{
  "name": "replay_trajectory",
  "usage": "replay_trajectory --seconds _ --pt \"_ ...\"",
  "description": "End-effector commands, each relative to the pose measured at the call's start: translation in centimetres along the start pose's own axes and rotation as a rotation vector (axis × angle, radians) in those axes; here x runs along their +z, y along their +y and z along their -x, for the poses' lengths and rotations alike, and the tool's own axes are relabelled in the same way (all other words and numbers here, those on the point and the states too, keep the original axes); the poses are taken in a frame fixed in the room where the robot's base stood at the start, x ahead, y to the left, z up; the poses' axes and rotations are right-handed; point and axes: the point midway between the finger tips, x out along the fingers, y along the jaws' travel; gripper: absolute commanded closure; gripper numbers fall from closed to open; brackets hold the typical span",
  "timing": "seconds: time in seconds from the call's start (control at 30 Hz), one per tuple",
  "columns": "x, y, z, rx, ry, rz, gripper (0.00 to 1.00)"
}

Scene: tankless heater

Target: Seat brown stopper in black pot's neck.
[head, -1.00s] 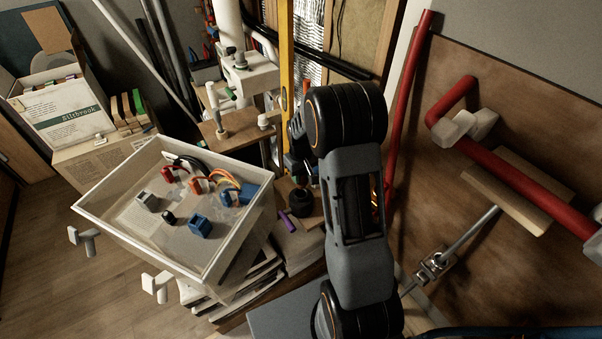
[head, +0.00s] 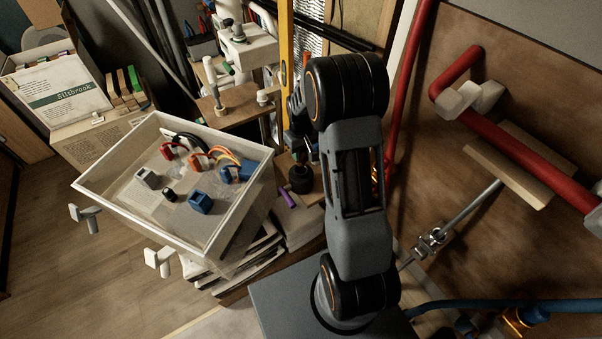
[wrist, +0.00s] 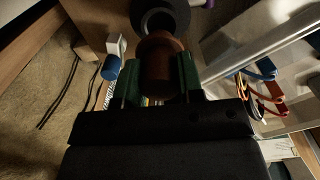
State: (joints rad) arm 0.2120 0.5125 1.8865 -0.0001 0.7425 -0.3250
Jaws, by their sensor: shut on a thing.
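The brown stopper (wrist: 160,62) is between the two green fingers of my gripper (wrist: 158,78), which is shut on it, in the wrist view. The black pot (wrist: 183,14) is just beyond the stopper at the top of that view, with its round dark opening partly cut off. The stopper overlaps the pot's near rim in the picture; I cannot tell whether they touch. In the head view the black pot (head: 301,180) stands on a brown board, just below my gripper (head: 299,152). The stopper cannot be made out there, and my arm hides part of the area.
A white-rimmed tray (head: 128,160) with connectors and coloured cables is left of the pot. A purple item (head: 289,199) lies close beside the pot. A yellow upright (head: 286,60) stands behind, and red pipes (head: 520,145) run along the right wall.

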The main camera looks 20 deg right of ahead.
Motion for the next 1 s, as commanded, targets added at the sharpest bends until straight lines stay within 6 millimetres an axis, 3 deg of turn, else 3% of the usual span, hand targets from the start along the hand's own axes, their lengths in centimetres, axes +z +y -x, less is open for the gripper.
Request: replay_trajectory --seconds 0.53,1.0 --pt "0.0 0.0 -2.5 0.000 -0.001 0.000 0.98" --pt "0.0 0.0 -2.7 0.000 0.000 0.000 0.98"
